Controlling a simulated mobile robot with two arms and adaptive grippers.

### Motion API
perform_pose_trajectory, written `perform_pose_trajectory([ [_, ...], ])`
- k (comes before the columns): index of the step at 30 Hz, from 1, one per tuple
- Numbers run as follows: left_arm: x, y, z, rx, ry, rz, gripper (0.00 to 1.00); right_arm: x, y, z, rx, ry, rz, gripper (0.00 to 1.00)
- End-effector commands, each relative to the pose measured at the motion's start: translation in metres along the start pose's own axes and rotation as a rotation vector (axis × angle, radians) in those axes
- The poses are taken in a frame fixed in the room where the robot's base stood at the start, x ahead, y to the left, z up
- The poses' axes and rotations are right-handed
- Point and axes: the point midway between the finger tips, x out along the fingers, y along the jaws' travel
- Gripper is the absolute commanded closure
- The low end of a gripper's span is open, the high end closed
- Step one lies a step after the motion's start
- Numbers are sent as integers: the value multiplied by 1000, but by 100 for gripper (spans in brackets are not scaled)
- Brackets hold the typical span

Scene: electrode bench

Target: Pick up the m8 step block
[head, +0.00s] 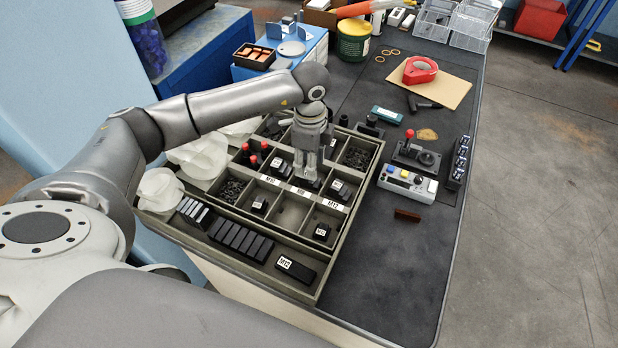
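A sorting tray (362,192) with several compartments lies on the bench and holds dark blocks. White labels on its dividers read M10 (269,180), what looks like M8 (299,191), and M12 (332,205). My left gripper (305,175) points down into the middle compartment behind the M8 label. A dark block (311,184), probably the M8 step block, shows partly at its fingertips; the fingers hide the rest. Whether the fingers touch or grip it I cannot tell. My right gripper is not in view.
Labelled blocks sit in neighbouring compartments (338,190), and a long labelled block (296,268) lies in the front channel. Red-topped pieces (254,160) stand left of the gripper. A control box (407,184) is right of the tray. The bench's front right is mostly clear.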

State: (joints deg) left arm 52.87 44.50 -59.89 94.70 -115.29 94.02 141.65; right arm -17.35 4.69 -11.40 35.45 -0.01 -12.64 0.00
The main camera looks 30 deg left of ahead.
Motion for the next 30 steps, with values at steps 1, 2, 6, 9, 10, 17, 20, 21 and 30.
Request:
perform_pose_trajectory([
  [1,3,0,0,0,1,0,61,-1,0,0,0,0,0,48],
  [2,5,0,0,0,1,0,61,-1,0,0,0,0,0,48],
  [6,18,2,1,-1,-1,3,61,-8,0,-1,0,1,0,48],
  [9,34,3,3,-1,-1,4,61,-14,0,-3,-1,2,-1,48],
  [10,39,2,3,-1,0,3,61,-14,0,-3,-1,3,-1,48],
  [17,57,1,2,0,2,-1,61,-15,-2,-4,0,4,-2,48],
  [20,58,1,2,0,2,-1,61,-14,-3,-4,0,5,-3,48],
  [21,57,1,2,0,2,-1,61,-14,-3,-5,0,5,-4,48],
  [30,57,1,2,0,2,-1,95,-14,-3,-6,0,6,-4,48],
])
